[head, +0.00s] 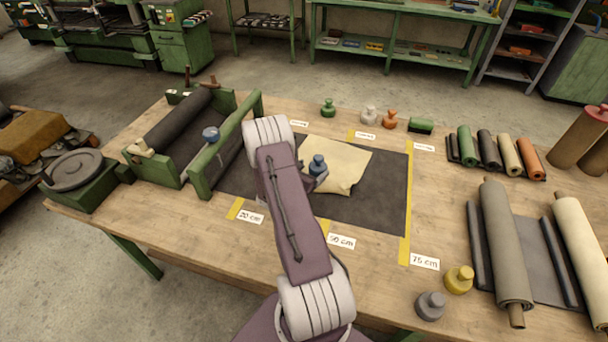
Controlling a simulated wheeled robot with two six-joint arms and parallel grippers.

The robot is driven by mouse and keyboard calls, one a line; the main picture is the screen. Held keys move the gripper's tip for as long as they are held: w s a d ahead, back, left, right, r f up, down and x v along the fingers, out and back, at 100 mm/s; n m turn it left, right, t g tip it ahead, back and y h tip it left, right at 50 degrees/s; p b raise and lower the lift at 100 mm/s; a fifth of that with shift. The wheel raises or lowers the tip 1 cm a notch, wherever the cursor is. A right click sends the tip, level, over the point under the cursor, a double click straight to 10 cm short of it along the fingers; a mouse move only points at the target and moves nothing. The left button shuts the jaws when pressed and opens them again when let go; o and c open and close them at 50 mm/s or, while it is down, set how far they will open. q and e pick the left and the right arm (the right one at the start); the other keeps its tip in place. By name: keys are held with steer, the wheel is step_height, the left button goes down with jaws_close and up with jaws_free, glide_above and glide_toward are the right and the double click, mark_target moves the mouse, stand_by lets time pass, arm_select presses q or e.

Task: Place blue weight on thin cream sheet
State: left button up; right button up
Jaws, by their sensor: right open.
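The blue weight (317,164) stands upright on the thin cream sheet (345,158), near its middle left. The cream sheet has uneven edges and lies over a dark sheet (385,205) on the wooden table. My right arm reaches up from the bottom of the head view. My right gripper (315,181) is at the blue weight, open, and mostly hidden behind my own arm. Whether its fingers touch the weight cannot be told. My left gripper is not in view.
Green (328,108), white (369,115) and orange (390,119) weights stand behind the sheet.

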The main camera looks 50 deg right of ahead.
steer(key=v, duration=0.5)
steer(key=shift+a+r, duration=0.15)
steer(key=shift+a, duration=0.15)
steer(key=shift+s+a+r, duration=0.1)
steer(key=shift+a, duration=0.2)
steer(key=shift+s+r, duration=0.1)
steer(key=shift+s, duration=0.05)
steer(key=s+a+r+m+g+y, duration=0.1)
steer(key=s+a+m+g+y, duration=0.15)
steer(key=s+a+m, duration=0.45)
steer(key=s+a+r+m+g+y, duration=0.15)
steer(key=a+m+y, duration=0.25)
steer(key=a, duration=0.5)
steer(key=w+a+r+m+t+y, duration=0.1)
steer(key=a+m+y, duration=0.2)
steer(key=a, duration=0.6)
steer(key=w+a+m+t+y, duration=0.1)
steer(key=a+m+y, duration=0.3)
steer(key=a, duration=0.6)
steer(key=shift+w+a+r+m+t, duration=0.15)
steer(key=shift+w+r+m+t, duration=0.25)
steer(key=shift+m+t, duration=0.35)
